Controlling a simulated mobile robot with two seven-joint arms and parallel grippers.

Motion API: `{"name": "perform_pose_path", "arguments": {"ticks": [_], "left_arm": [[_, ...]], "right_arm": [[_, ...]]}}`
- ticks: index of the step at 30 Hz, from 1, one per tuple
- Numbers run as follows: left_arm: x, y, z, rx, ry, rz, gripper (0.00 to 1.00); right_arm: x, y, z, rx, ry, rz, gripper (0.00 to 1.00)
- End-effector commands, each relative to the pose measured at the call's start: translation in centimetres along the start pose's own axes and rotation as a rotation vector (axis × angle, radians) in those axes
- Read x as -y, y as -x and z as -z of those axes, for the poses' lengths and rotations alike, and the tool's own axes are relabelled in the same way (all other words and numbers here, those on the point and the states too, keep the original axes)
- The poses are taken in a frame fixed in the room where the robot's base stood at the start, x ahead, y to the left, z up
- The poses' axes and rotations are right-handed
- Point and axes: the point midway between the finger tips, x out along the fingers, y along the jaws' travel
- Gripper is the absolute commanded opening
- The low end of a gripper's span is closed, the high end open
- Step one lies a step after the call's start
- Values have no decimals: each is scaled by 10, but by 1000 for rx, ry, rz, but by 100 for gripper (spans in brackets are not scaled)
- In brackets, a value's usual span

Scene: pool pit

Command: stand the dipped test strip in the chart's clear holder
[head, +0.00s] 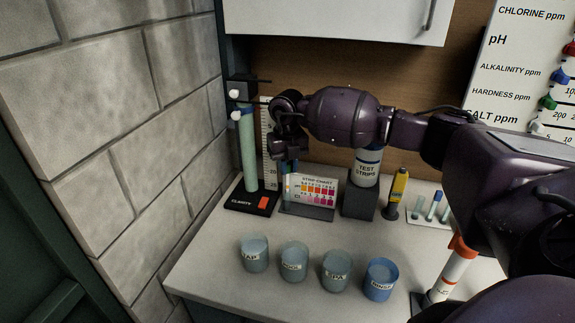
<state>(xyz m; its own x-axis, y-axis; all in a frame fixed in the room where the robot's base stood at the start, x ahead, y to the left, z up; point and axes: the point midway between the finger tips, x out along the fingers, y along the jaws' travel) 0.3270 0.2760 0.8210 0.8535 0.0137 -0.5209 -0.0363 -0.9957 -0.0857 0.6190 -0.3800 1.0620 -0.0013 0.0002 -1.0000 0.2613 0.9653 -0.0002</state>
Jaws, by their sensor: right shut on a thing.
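The strip chart (318,188) stands on the bench with rows of colour patches. Its clear holder (288,188) is at the chart's left edge, with something pale showing in or behind it. My right gripper (287,158) reaches in from the right and points down just above the holder. It is shut on the test strip, which is thin and mostly hidden by the fingers. I cannot tell whether the strip's lower end is inside the holder or in front of it. My left gripper is not in view.
A clarity tube (248,155) stands close left of the gripper. The test strips bottle (366,168) sits on a dark block (359,202) to the right, beside a yellow tester (397,190). Several labelled cups (293,262) line the front. Bench between cups and chart is clear.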

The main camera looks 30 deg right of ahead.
Motion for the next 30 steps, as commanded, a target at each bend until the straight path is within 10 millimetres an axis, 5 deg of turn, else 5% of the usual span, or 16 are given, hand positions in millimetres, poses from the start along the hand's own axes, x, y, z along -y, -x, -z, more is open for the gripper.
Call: {"name": "perform_pose_path", "arguments": {"ticks": [30], "left_arm": [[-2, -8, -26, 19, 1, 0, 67]], "right_arm": [[0, -43, 0, -2, 0, 1, 0]]}}
